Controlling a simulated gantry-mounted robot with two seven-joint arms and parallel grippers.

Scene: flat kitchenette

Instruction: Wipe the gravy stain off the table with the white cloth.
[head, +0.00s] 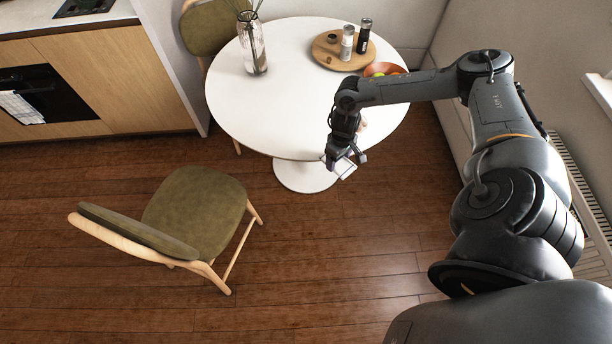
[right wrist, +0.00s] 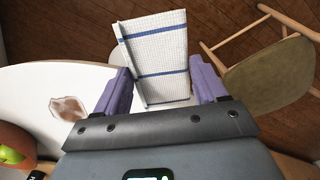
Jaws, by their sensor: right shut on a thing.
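The white cloth with blue stripes (right wrist: 158,55) is between the purple fingers of my right gripper (right wrist: 160,88). In the head view my right gripper (head: 343,158) is shut on the cloth (head: 345,168) at the near right edge of the round white table (head: 260,115). The cloth appears to be out past the table's rim, over the floor. The brown gravy stain (right wrist: 68,108) lies on the tabletop to the left of the gripper in the right wrist view. In the head view my arm mostly hides that spot. My left gripper is not in view.
A round wooden board (head: 335,57) with shakers and an orange bowl (head: 384,69) with fruit stand at the table's back right. A glass vase (head: 253,50) stands at the back left. A green-seated chair (head: 195,212) is on the floor in front. The tabletop's left middle is clear.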

